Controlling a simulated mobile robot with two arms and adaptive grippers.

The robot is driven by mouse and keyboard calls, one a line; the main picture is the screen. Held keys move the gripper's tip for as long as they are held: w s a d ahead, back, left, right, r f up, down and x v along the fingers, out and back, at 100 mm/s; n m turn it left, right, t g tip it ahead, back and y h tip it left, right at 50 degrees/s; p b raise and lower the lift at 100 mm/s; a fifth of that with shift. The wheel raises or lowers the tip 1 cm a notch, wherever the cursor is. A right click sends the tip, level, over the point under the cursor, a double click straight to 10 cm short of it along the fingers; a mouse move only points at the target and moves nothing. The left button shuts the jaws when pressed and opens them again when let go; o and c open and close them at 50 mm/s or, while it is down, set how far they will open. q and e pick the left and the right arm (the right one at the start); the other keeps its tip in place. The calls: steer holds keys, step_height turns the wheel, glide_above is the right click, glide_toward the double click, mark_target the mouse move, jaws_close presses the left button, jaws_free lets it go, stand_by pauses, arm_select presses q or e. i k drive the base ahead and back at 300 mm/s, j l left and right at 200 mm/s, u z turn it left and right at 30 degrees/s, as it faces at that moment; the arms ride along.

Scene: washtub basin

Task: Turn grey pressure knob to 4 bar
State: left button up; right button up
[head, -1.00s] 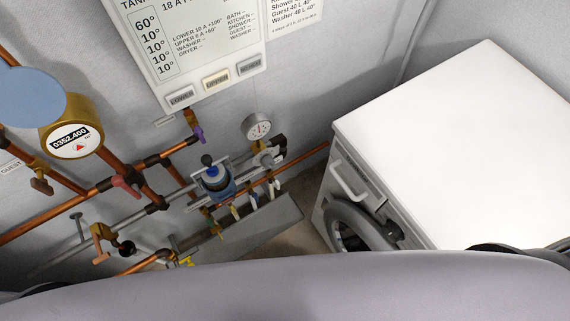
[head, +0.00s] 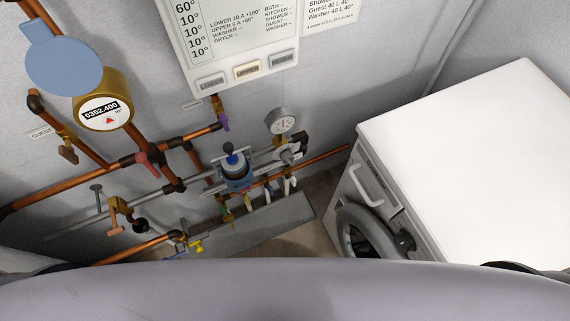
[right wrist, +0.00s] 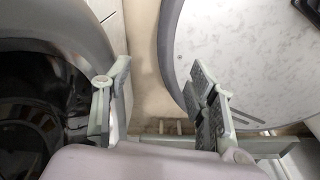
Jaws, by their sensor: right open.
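A round pressure gauge (head: 281,123) with a white face stands on the pipework in the head view. Just below it is a small grey knob-like part (head: 289,153), partly crowded by pipe fittings. To its left is a blue-grey valve body (head: 237,170) with a dark cap. The gauge reading and the knob's setting are too small to tell. In the right wrist view my right gripper (right wrist: 160,88) is open and empty, its fingers wide apart. The knob and gauge cannot be made out in that view. Neither gripper shows in the head view.
A white washing machine (head: 470,150) stands at the right. Copper pipes, coloured valves and a brass water meter (head: 104,112) line the wall at the left. A panel (head: 245,45) hangs above. A round grey speckled surface (right wrist: 250,60) fills the right of the wrist view.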

mark_target(287, 157)
steer(key=k+l+u, duration=0.15)
steer(key=k+u, duration=0.6)
steer(key=u, duration=0.15)
steer(key=k+l+z, duration=0.15)
steer(key=k, duration=0.4)
